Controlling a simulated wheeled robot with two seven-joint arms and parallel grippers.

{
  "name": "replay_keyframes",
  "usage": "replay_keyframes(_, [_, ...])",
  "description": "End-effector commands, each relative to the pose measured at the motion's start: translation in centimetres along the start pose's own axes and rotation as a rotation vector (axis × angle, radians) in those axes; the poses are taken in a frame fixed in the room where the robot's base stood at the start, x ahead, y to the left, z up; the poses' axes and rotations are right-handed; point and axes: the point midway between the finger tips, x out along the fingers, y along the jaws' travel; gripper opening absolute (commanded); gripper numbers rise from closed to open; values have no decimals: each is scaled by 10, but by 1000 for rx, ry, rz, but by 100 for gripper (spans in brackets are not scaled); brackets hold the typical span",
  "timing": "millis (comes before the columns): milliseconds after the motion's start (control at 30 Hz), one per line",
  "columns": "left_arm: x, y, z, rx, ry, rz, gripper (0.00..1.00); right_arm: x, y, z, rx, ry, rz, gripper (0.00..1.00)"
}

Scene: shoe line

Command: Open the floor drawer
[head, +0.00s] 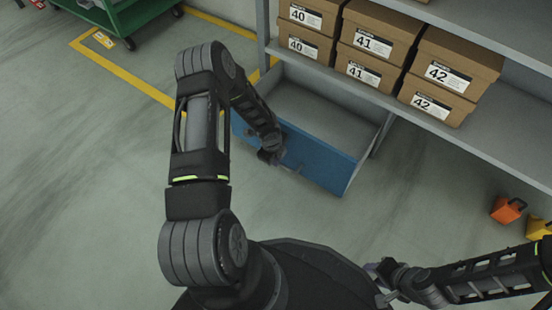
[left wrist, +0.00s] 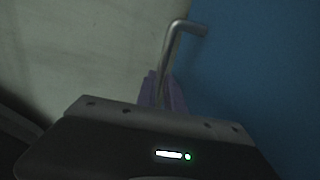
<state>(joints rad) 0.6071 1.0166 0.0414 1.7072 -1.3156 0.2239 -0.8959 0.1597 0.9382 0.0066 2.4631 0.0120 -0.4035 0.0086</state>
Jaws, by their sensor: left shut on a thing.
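The floor drawer (head: 318,158) has a blue front and a grey, empty-looking inside. It stands pulled out from under the lowest shelf. My left gripper (head: 280,160) is at the outer face of the drawer front; the arm hides part of the drawer's left side. In the left wrist view, the purple fingers of my left gripper (left wrist: 162,93) are shut on the metal bar handle (left wrist: 184,27), beside the blue front (left wrist: 260,75). My right gripper (head: 379,278) is low at the right, beside my base and away from the drawer; its finger gap is unclear.
Shoe boxes (head: 440,74) marked 40, 41 and 42 stand on the grey shelf (head: 490,143) above the drawer. An orange object (head: 507,210) and a yellow one (head: 538,229) are on the floor at right. A green cart (head: 125,17) is at upper left. Floor before the drawer is clear.

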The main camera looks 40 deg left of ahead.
Motion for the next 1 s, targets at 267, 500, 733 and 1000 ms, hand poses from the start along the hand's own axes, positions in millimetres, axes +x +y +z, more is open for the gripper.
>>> replay_keyframes(267, [0,0,0,0,0,-1,0,0,0,0,0,1,0,36])
replay_keyframes(500, [0,0,0,0,0,-1,26,0,0,0,0,1,0,36])
replay_keyframes(733, [0,0,0,0,0,-1,34,0,0,0,0,0,0,36])
replay_keyframes(1000, [-11,-1,0,1,0,-1,34,-6,-2,0,0,-2,0,36])
